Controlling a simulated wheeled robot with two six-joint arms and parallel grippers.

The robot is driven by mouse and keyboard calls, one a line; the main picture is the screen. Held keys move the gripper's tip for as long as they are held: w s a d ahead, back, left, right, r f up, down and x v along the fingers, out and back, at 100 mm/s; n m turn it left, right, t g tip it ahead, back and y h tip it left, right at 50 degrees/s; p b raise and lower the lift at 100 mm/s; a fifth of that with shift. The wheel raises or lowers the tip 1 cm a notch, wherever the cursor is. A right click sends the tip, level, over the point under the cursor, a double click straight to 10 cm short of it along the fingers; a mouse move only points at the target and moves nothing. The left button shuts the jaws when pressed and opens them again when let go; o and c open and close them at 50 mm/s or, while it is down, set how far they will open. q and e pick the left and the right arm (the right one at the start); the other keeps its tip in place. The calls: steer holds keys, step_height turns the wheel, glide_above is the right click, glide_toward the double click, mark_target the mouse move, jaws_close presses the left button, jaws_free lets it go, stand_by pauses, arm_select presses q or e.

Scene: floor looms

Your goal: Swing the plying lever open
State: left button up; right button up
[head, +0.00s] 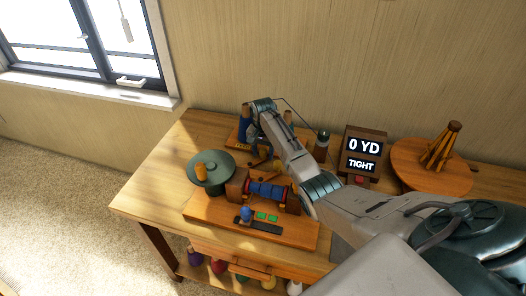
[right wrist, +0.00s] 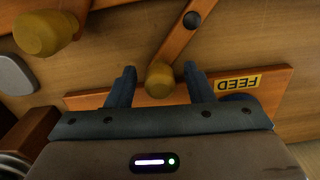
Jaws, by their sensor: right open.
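In the right wrist view, a wooden lever (right wrist: 179,45) runs from a dark pivot down to a rounded yellowish knob (right wrist: 160,80). My right gripper (right wrist: 160,72) is open, with one finger on each side of this knob and gaps visible on both sides. A second wooden lever with a larger knob (right wrist: 45,33) shows at the upper left; I cannot tell from any label which is the plying lever. In the head view my right arm reaches over the bench to the lever area, and its wrist hides part of it. My left gripper is not in view.
A FEED label (right wrist: 238,83) sits on an orange board beside the knob. On the bench stand a green disc (head: 211,168), a blue-wound spool (head: 266,190), a sign reading 0 YD TIGHT (head: 363,154) and a round wooden stand (head: 430,178). The bench's left front corner is clear.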

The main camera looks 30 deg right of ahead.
steer(key=shift+f, duration=0.1)
jaws_close()
